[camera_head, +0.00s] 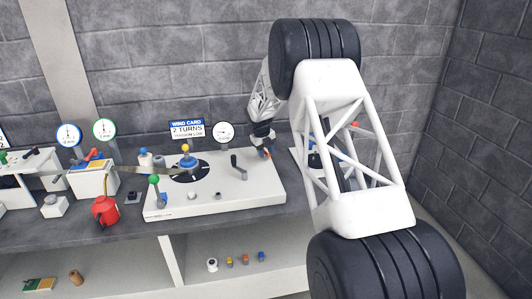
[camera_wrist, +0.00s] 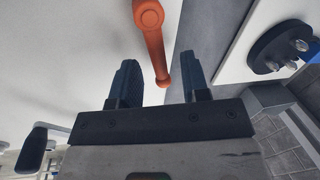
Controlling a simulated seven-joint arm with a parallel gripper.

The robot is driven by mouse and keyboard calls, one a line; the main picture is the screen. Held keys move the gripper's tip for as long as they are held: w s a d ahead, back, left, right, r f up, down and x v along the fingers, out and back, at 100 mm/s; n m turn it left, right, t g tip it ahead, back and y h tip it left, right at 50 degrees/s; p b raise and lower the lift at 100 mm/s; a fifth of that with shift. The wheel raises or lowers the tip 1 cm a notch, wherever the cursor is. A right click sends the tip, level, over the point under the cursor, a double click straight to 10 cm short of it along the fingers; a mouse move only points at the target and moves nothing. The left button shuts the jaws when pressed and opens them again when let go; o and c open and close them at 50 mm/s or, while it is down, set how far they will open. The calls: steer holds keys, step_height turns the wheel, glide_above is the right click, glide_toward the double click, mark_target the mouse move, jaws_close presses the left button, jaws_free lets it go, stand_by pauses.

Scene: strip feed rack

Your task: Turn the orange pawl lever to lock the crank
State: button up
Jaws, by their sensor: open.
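The orange pawl lever (camera_wrist: 152,36) shows in the wrist view, with a round hub at the top and its arm reaching down to a knobbed end. My gripper (camera_wrist: 159,60) is open, and the lever's free end lies between its two dark fingers in that picture, with a gap on each side. I cannot tell whether the fingers are at the lever's depth. In the head view my gripper (camera_head: 264,141) is over the right end of the white winding panel (camera_head: 225,203), and the lever is mostly hidden there. The crank (camera_head: 238,166), with a dark handle, stands left of my gripper.
A blue sign (camera_head: 187,130) reads "WIND CARD, 2 TURNS". A white dial (camera_head: 223,132) stands beside it. A green-knobbed lever (camera_head: 154,180) and a yellow-topped blue knob (camera_head: 185,150) are on the panel's left half. A red can (camera_head: 105,210) stands further left.

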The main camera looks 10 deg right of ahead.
step_height(320, 180, up, 7)
steer(key=a, duration=0.1)
steer(key=shift+s+a, duration=0.2)
steer(key=shift+r, duration=0.1)
steer(key=c, duration=0.4)
steer(key=shift+d+r+n, duration=0.15)
steer(key=shift+n, duration=0.15)
jaws_close()
step_height(320, 180, up, 6)
steer(key=n+y, duration=0.1)
steer(key=n, duration=1.4)
glide_above(266, 153)
steer(key=w+d, duration=0.1)
steer(key=d, duration=0.1)
steer(key=n, duration=0.1)
steer(key=r+n, duration=0.1)
steer(key=d+n, duration=0.1)
steer(key=n, duration=0.1)
steer(key=shift+w+r+y, duration=0.15)
steer(key=shift+w+y, duration=0.15)
steer(key=shift+y, duration=0.1)
